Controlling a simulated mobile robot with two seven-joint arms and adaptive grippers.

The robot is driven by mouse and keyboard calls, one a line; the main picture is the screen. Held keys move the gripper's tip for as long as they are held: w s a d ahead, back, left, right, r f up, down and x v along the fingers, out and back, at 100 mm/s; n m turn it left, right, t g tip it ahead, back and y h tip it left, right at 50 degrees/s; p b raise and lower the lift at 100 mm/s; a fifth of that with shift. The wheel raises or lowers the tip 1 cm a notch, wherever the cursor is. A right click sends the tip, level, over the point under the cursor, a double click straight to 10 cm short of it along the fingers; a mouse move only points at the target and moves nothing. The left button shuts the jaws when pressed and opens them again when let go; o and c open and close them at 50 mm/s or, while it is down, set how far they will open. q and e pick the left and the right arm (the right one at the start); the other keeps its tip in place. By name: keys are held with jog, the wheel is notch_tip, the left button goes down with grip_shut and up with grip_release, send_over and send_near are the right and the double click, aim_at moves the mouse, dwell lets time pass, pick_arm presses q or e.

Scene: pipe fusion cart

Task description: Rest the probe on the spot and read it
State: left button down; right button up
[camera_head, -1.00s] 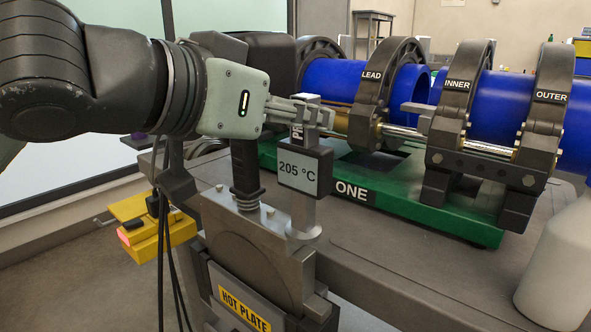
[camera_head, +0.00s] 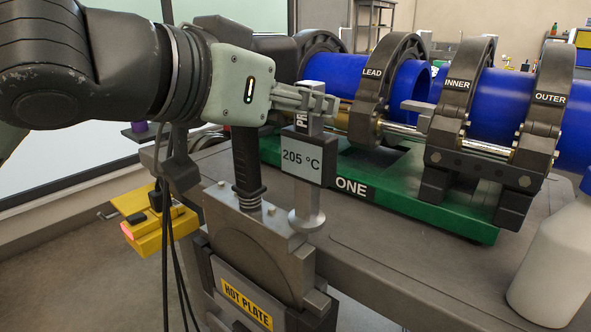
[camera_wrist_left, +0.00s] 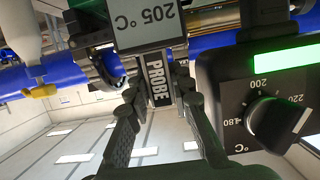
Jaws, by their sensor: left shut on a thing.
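My left gripper (camera_head: 308,101) is shut on the probe (camera_head: 307,203), a grey upright tool with a display box reading 205 °C. In the left wrist view the label PROBE (camera_wrist_left: 157,82) shows between my fingers. The probe's round foot is down at the top edge of the hot plate (camera_head: 246,302), beside its black handle. Whether the foot touches the spot is hard to tell, as the foot hides what is under it. My right gripper is not in view.
A green cart base (camera_head: 390,205) marked ONE carries dark clamps (camera_head: 447,130) labelled LEAD, INNER and OUTER around blue pipes (camera_head: 497,105). A white bottle (camera_head: 552,262) stands at the right. A yellow box (camera_head: 158,232) hangs at the left. A dial unit (camera_wrist_left: 262,100) shows in the left wrist view.

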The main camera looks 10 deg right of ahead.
pick_arm(q)
jog(key=s+d+r, duration=0.2)
jog(key=s+d, duration=0.4)
jog(key=s, duration=0.1)
jog(key=shift+s+r+p, duration=0.2)
jog(key=shift+s+p, duration=0.05)
jog(key=shift+p, duration=0.05)
dwell(0.5)
jog(key=shift+a, duration=0.1)
